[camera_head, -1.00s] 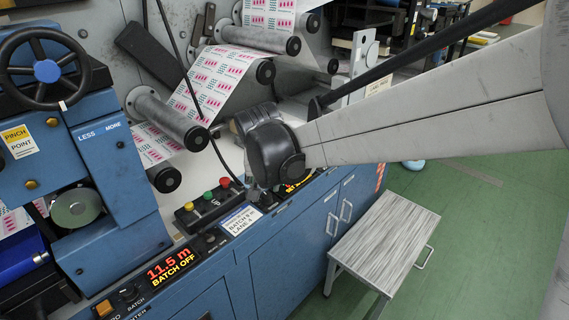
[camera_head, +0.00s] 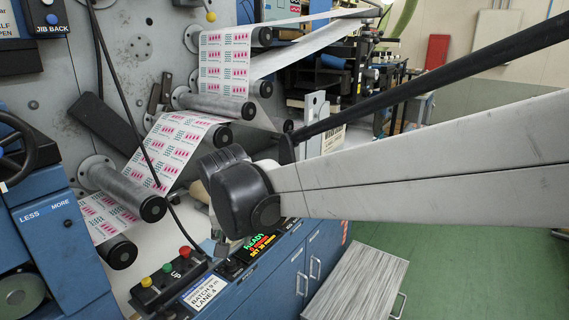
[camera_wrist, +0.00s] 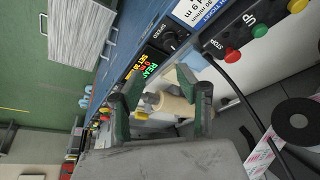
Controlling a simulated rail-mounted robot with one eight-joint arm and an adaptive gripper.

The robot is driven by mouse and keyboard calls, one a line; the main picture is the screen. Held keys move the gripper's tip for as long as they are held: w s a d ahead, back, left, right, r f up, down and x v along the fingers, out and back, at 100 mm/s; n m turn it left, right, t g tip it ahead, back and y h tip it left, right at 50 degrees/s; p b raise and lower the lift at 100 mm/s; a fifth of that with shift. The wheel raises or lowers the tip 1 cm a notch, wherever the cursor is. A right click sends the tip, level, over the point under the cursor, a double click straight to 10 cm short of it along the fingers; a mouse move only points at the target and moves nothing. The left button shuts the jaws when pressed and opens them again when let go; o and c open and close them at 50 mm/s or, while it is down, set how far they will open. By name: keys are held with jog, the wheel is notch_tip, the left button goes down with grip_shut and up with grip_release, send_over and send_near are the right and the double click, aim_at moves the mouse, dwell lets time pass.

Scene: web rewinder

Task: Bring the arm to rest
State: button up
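My arm (camera_head: 420,165) reaches in from the right in the head view, its dark wrist joint (camera_head: 240,195) over the front of the blue machine. My gripper is mostly hidden behind that joint. In the wrist view my gripper (camera_wrist: 157,82) has its two green-edged fingers spread apart. A beige roll (camera_wrist: 172,106) and a grey part show between the fingers, beyond them. I see no contact with the fingers, though the depth is hard to judge.
A lit display (camera_head: 262,243) and a button box (camera_head: 165,278) line the machine's front edge. Printed web (camera_head: 165,150) runs over rollers behind. A wood-grain-topped stand (camera_head: 358,285) is at lower right. Green floor (camera_head: 480,260) is open beyond it.

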jog(key=s+d+r, duration=0.2)
jog(key=d+r, duration=0.1)
jog(key=d, duration=0.7)
jog(key=s+d+f+m+t, duration=0.1)
jog(key=s+d, duration=0.7)
jog(key=d, duration=0.4)
jog(key=s+d+f+m+t+h, duration=0.1)
jog(key=s+d, duration=0.8)
jog(key=d, duration=0.3)
jog(key=shift+t, duration=0.4)
